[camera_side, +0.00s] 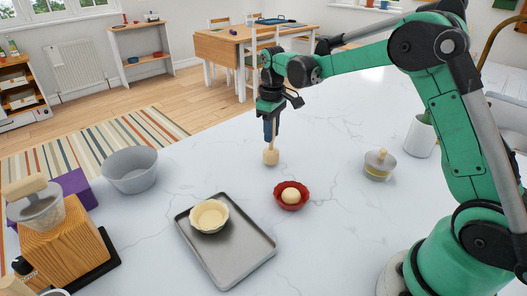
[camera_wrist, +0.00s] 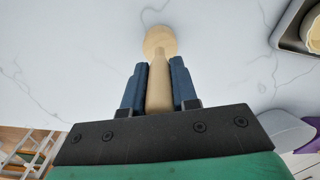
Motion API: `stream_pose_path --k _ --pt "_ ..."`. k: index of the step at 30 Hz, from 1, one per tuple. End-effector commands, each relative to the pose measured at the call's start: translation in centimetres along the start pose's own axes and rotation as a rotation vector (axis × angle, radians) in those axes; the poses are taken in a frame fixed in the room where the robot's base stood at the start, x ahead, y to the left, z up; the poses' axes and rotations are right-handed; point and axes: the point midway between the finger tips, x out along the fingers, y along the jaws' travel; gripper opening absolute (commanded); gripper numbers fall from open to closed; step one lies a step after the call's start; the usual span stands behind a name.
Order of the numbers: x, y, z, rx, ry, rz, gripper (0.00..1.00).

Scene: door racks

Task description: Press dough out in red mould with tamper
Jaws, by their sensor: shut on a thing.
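The red mould (camera_side: 281,203) stands on the white marble counter with a pale ball of dough (camera_side: 290,196) in it. My gripper (camera_side: 269,136) is shut on the wooden tamper (camera_side: 271,157), left of and behind the mould. The tamper hangs upright with its round end down, at or just above the counter; I cannot tell if it touches. In the wrist view the tamper (camera_wrist: 159,85) sits between the two blue fingers of my gripper (camera_wrist: 160,85). The red mould is not in the wrist view.
A grey tray (camera_side: 245,250) holds a pale fluted mould (camera_side: 209,215) left of the red mould. Counter between tamper and red mould is clear.

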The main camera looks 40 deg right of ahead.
Motion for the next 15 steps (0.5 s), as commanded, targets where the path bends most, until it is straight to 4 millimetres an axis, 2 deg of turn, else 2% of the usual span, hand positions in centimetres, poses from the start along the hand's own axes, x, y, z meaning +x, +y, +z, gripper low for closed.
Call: stream_pose_path --k 9,15 --pt "-6.1 0.0 0.0 0.000 0.000 0.000 0.00" --pt "-8.4 -0.2 0.2 -0.001 0.000 0.000 0.00"
